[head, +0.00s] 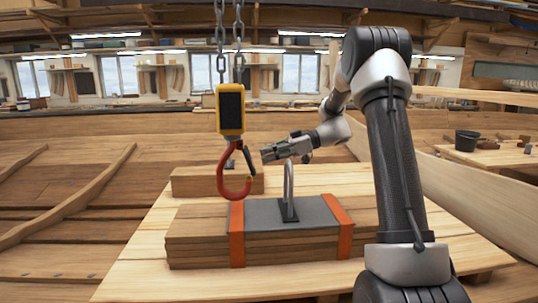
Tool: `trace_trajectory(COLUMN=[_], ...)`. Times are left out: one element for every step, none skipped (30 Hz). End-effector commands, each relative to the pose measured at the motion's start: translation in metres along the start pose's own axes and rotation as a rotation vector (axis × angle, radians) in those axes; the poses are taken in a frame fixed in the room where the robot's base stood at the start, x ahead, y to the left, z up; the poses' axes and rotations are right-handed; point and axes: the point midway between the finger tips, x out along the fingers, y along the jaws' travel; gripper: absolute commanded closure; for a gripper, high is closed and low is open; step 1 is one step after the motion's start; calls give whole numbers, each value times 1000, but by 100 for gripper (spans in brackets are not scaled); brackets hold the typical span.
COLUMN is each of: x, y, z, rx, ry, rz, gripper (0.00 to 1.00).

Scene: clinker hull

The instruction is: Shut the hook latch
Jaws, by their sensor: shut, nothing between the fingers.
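A red hook (222,180) hangs from a yellow block with a dark face (230,111) on two chains. Its dark latch (249,162) stands on the right side of the hook's mouth and leans down to the right; I cannot tell whether it meets the hook tip. My gripper (266,154) reaches in from the right, shut and empty, its tips just right of the latch. I cannot tell whether they touch it. A metal lifting loop (289,183) stands on a grey plate (262,214) below my gripper, apart from the hook in the picture.
The plate lies on stacked planks (200,246) bound with orange straps (237,246). Another timber block (188,181) lies behind the hook. The pale wooden table (130,284) has bare room at front left.

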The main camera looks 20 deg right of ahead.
Motion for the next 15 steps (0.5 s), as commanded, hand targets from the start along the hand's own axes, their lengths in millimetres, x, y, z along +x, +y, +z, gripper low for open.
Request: trace_trajectory(x=[0,0,0,0,0,0,-1,-2,-5,-8,-12,-19,-24,-31,-40], y=[0,0,0,0,0,0,0,0,0,1,1,1,1,1,1], z=[0,0,0,0,0,0,0,0,0,0,0,0,0,0,0], rx=[0,0,0,0,0,0,0,0,0,0,0,0,0,0,1], ry=[0,0,0,0,0,0,0,0,-1,-1,-1,0,0,0,0], rz=[0,0,0,0,0,0,0,1,1,2,2,3,4,4,4], gripper=[100,100,100,100,100,100,100,100,100,100,100,100,100,100,100])
